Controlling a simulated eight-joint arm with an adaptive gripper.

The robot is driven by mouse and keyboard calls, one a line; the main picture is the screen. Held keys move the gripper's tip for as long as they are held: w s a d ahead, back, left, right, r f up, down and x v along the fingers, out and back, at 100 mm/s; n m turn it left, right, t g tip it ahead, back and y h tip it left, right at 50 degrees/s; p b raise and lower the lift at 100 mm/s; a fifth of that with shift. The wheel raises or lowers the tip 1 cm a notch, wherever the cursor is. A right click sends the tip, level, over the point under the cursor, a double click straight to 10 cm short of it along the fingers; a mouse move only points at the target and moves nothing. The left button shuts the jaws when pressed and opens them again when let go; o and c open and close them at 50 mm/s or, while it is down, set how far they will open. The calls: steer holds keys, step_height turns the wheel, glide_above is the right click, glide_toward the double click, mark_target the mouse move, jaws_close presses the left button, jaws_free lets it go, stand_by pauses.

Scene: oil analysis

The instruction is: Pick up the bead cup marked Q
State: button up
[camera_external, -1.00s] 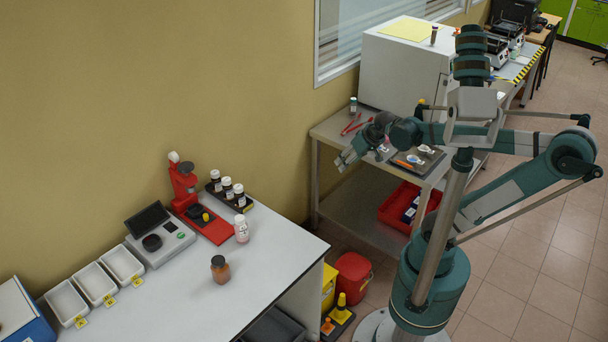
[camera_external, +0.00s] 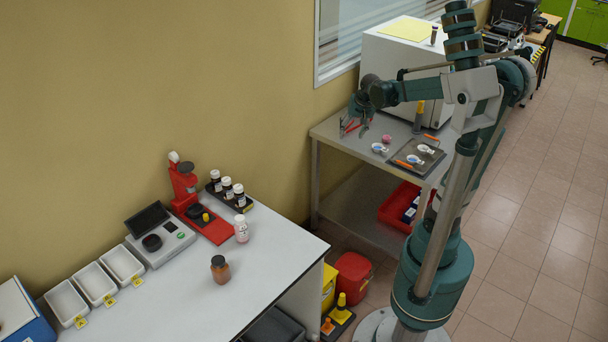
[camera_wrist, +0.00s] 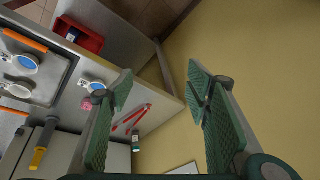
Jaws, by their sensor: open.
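Small white cups with blue contents stand on and beside a dark tray (camera_external: 432,163) on the steel side table. One cup (camera_external: 379,147) is off the tray, nearest my gripper; it also shows in the wrist view (camera_wrist: 98,86). Another cup (camera_wrist: 27,64) and a cup with a white top (camera_wrist: 19,90) are on the tray. I cannot read a Q on any of them. My gripper (camera_external: 358,120) is open and empty, above the table's back left part. In the wrist view its fingers (camera_wrist: 162,90) are spread wide, with the cups left of them.
Red tongs (camera_wrist: 132,118), a small vial (camera_wrist: 135,141), a pink object (camera_external: 387,139) and a yellow-handled tool (camera_external: 419,114) are close to the cups. A white cabinet (camera_external: 400,70) stands behind. A red bin (camera_external: 395,208) is on the lower shelf.

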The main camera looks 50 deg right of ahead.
steer(key=w+d+f+m+g+p, duration=0.1)
steer(key=w+d+m+p, duration=0.25)
steer(key=d, duration=0.75)
steer(key=m+g+y+p, duration=0.1)
steer(key=m+g+p, duration=0.3)
steer(key=m, duration=0.5)
glide_toward(387, 138)
steer(key=shift+w+d+f+t+p, duration=0.1)
steer(key=shift+d+f+t+p, duration=0.55)
steer(key=shift+d, duration=0.25)
steer(key=shift+d+f, duration=0.3)
steer(key=shift+d, duration=0.05)
steer(key=shift+f, duration=1.3)
steer(key=shift+f, duration=0.1)
